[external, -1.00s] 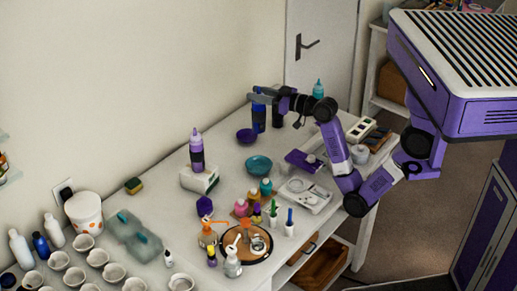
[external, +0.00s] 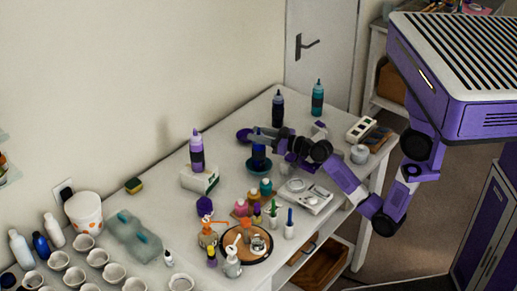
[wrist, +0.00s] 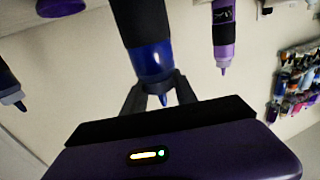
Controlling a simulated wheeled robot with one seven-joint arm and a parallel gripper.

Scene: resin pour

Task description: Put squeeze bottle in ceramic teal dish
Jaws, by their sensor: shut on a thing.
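My gripper (external: 262,143) is shut on a blue squeeze bottle (external: 258,161) with a dark band. The bottle is upright, in line with the teal dish (external: 258,173) in the external view. The bottle and gripper hide much of the dish, and I cannot tell whether the bottle touches its bottom. The wrist view shows the held blue bottle (wrist: 152,60) between the fingers, with its nozzle showing; the dish cannot be made out there.
A purple bowl (external: 243,136) is just behind left. A dark bottle (external: 277,108) and a teal bottle (external: 317,99) stand farther back. Small colored bottles (external: 265,187) stand close in front.

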